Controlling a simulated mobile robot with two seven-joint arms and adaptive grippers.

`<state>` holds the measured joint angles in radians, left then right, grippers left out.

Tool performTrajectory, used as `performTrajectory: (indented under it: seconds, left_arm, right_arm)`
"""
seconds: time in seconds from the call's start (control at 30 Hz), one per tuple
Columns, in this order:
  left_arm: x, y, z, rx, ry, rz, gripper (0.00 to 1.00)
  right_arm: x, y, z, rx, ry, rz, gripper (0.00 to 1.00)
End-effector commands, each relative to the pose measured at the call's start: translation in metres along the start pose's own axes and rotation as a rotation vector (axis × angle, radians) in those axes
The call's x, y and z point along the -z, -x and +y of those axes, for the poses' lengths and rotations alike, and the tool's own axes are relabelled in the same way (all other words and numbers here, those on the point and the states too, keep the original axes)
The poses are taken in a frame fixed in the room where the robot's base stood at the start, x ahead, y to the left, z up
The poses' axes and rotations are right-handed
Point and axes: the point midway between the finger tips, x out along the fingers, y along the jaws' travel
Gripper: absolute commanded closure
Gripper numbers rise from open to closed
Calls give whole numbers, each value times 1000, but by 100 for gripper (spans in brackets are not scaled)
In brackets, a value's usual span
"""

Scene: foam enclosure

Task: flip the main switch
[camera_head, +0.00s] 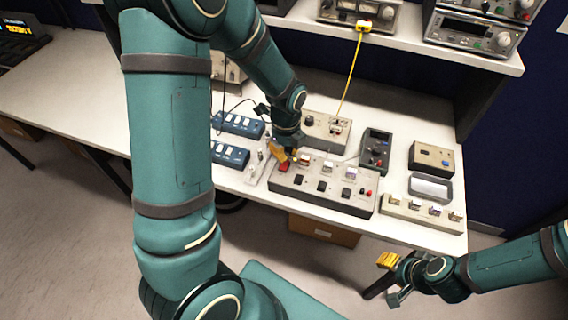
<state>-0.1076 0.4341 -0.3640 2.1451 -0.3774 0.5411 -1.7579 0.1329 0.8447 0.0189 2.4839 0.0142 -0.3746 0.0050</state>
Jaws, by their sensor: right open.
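A grey switch panel (313,199) lies on the white bench. It carries white-topped parts along its back row, several dark rocker switches (322,186) in front and small red knobs (368,193) at its right end. A red part (284,168) shows at its left end, just under my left gripper. I cannot tell which of these is the main switch. My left gripper (283,158), with yellow-orange fingertips, is low over the panel's back left corner; contact and jaw opening are unclear. My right gripper (380,276) is open and empty in front of the bench, below its edge.
Two blue switch strips (230,156) lie left of the panel. A beige box (326,131) with a yellow cable stands behind it. A dark meter (375,150), a small box (431,157) and a terminal strip (421,213) are to the right. Instruments (474,32) fill the shelf.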

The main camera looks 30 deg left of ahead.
Motion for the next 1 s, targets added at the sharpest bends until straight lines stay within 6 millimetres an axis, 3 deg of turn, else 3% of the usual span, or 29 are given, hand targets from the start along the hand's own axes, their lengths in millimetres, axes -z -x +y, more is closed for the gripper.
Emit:
performTrajectory:
  seconds: [1.0]
  left_arm:
    - [0, -14, 0, 0, 0, 0, 100]
  right_arm:
    - [-1, -10, 4, 0, 0, 0, 53]
